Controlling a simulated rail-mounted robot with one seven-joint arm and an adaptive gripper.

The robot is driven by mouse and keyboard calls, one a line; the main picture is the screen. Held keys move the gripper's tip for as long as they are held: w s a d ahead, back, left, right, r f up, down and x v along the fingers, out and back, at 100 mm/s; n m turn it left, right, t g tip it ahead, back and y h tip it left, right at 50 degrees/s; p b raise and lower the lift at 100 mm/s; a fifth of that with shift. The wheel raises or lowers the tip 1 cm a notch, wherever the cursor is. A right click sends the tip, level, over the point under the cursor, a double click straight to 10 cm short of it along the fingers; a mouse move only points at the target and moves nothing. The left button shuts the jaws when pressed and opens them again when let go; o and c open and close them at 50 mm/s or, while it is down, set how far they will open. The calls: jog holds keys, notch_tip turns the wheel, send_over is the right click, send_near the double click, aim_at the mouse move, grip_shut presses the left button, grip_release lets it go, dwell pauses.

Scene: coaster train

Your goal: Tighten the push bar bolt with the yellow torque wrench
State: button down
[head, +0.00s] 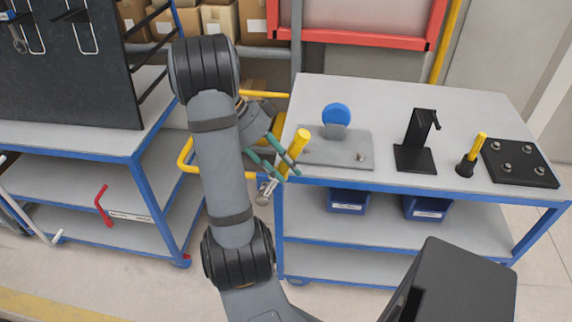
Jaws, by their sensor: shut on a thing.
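My gripper (286,172), with teal fingers, is shut on the yellow torque wrench (301,141) near the front left corner of the right-hand table. The wrench is tilted, its yellow handle up to the right and its metal head (264,193) low and to the left, off the table's edge. A yellow tubular bar (183,155), perhaps the push bar, shows behind my arm between the two benches. My arm hides much of it, and I cannot make out its bolt.
On the right table (390,91) are a grey plate (348,150) with a blue wheel (336,114), a black stand (416,158), a yellow-handled tool (477,147) and a black bolt plate (519,163). A bench with a dark tool board (70,85) stands left. Blue bins (347,201) sit below.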

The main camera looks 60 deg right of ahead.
jog(key=shift+s+a+b, duration=0.3)
jog(key=shift+a+b, duration=0.05)
jog(key=shift+a, duration=0.3)
jog(key=shift+s+a+b, duration=0.25)
jog(key=shift+a+b, duration=0.1)
jog(key=shift+a, duration=0.3)
jog(key=shift+w, duration=0.15)
